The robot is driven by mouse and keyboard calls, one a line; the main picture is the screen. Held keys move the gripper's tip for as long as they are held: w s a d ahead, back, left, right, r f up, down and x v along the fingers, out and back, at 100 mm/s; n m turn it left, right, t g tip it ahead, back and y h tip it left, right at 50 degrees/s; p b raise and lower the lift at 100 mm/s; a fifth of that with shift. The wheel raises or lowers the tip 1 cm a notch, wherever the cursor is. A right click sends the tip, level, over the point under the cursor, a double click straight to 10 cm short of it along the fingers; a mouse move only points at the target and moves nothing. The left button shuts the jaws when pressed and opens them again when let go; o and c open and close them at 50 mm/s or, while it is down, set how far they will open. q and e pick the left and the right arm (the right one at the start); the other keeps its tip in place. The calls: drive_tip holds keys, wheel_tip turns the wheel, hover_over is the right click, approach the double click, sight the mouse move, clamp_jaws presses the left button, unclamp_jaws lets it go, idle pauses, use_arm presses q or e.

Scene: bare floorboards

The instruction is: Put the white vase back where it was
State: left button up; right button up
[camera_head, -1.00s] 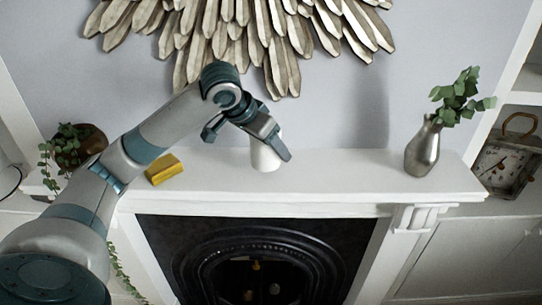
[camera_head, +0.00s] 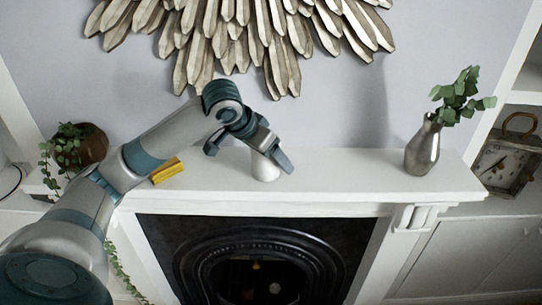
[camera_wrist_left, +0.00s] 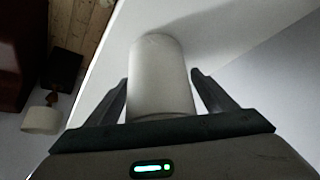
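The white vase (camera_head: 266,171) is upright over the middle of the white mantel shelf (camera_head: 340,178). Its base looks level with the shelf top, but I cannot tell for sure that it touches. My left gripper (camera_head: 272,156) is around its upper part, hiding much of it. In the left wrist view the vase (camera_wrist_left: 160,80) stands between the two fingers of my left gripper (camera_wrist_left: 159,77), which sit close at its sides. My right gripper is out of view.
A yellow block (camera_head: 167,172) lies left of the vase, partly behind my arm. A silver vase with leaves (camera_head: 423,150) stands at the shelf's right end. A trailing plant (camera_head: 80,148) is at far left. A sunburst decoration (camera_head: 240,40) hangs above. The shelf between the vases is clear.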

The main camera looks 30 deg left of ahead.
use_arm(q)
drive_tip(key=shift+r, duration=0.1)
drive_tip(key=shift+s+r, duration=0.15)
drive_tip(key=shift+r, duration=0.2)
drive_tip(key=b+v, duration=0.4)
drive_tip(key=v, duration=0.5)
drive_tip(key=shift+s+a+r, duration=0.1)
drive_tip(key=shift+s+r, duration=0.05)
drive_tip(key=shift+r, duration=0.2)
drive_tip(key=shift+v, duration=0.8)
drive_tip(key=shift+f, duration=0.1)
